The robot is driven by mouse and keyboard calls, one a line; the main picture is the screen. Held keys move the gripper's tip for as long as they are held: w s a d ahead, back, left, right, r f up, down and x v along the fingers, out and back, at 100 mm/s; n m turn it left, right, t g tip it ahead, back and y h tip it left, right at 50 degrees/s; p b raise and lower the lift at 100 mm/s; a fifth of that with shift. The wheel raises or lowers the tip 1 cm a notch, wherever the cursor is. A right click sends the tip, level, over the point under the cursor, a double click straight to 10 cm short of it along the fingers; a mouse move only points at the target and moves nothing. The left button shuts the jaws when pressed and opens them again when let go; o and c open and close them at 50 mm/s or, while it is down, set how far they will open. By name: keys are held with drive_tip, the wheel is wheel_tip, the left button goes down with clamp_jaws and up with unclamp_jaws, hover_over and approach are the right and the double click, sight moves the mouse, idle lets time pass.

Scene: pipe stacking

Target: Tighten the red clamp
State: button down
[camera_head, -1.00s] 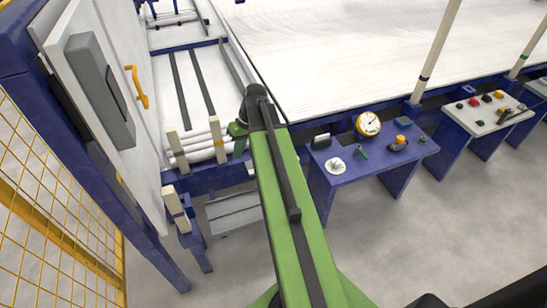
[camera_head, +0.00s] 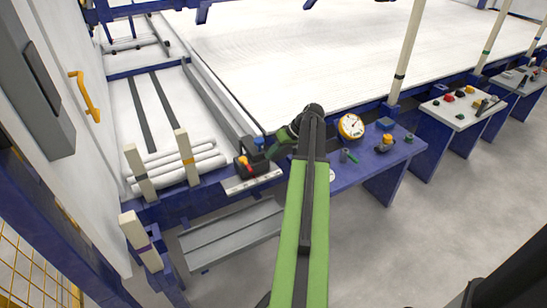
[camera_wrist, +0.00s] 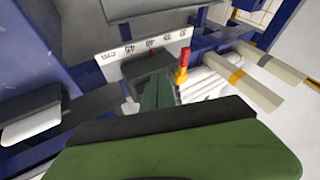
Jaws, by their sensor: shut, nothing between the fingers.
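The red clamp handle (camera_head: 246,167) stands on a dark block at the bench edge, just left of my gripper in the head view. In the wrist view the red clamp (camera_wrist: 183,60) is upright, with a yellow lower part, right of the fingertips. My gripper (camera_head: 277,147) is to the right of the clamp in the head view. In the wrist view my green gripper (camera_wrist: 157,90) has its fingers together and empty, pointing at the dark block (camera_wrist: 147,66). I see a gap in the picture between fingers and red handle; the depth between them is unclear.
A white marked strip (camera_head: 252,180) lies in front of the block. White pipes (camera_head: 178,165) rest left, between upright posts (camera_head: 187,157). A blue bench (camera_head: 348,174) with a gauge (camera_head: 351,126) stands right. A grey step (camera_head: 230,237) is below. Open floor lies at right.

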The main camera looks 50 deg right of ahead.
sight(246, 164)
drive_tip(key=w+a+f+b, duration=0.2)
drive_tip(key=w+a+f, duration=0.1)
drive_tip(key=a, duration=0.2)
drive_tip(key=shift+w+f, duration=0.2)
drive_tip(key=shift+w, duration=0.1)
drive_tip(key=shift+d, duration=0.1)
